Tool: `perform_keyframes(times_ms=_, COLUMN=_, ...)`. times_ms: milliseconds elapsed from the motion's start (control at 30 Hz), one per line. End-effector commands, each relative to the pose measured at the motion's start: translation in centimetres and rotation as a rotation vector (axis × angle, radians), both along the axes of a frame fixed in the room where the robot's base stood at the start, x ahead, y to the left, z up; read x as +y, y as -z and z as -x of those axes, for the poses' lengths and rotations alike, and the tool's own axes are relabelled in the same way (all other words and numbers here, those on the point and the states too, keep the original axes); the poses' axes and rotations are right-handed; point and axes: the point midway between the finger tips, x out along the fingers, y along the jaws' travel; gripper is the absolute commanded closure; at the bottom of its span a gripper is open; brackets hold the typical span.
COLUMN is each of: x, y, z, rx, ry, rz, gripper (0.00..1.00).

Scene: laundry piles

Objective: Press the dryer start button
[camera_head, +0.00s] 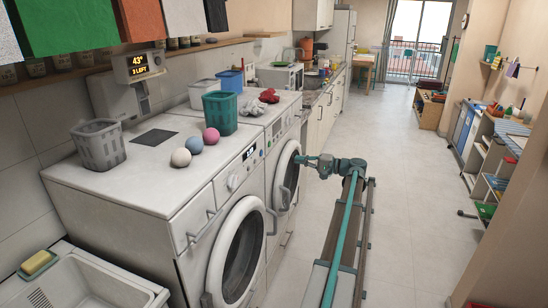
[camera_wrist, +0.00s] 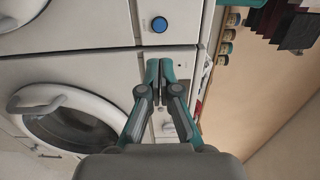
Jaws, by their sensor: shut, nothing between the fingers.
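A round blue button (camera_wrist: 160,24) sits on a white machine front at the top of the wrist view. It seems to be the small dot (camera_head: 262,154) at the far end of the near machine's panel in the head view. My gripper (camera_head: 298,159) is in front of the far machine (camera_head: 288,172). In the wrist view my gripper (camera_wrist: 160,64) is shut and empty, with its tips below the button in the picture. The seam between the machines lies between tips and button. Whether the tips touch the front cannot be told.
The near machine (camera_head: 200,215) has a round door and a lit display. A grey basket (camera_head: 98,146), a green basket (camera_head: 220,112) and three balls (camera_head: 195,145) stand on top. A sink (camera_head: 80,285) is at the lower left. The aisle floor (camera_head: 415,230) is clear.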

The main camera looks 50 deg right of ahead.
Motion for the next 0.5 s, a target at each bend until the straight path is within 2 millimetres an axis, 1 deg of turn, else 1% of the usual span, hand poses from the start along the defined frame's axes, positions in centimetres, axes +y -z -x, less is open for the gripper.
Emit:
perform_keyframes(times_ms=167, x=0.4, y=-0.1, z=-1.3, rx=0.001, ry=-0.001, rz=-0.001, gripper=1.00)
perform_keyframes(times_ms=367, x=1.3, y=-0.3, z=-4.5, rx=0.001, ry=-0.003, rz=-0.002, gripper=1.00)
perform_keyframes(times_ms=500, x=2.0, y=-0.3, z=-7.3, rx=0.001, ry=-0.003, rz=-0.001, gripper=1.00)
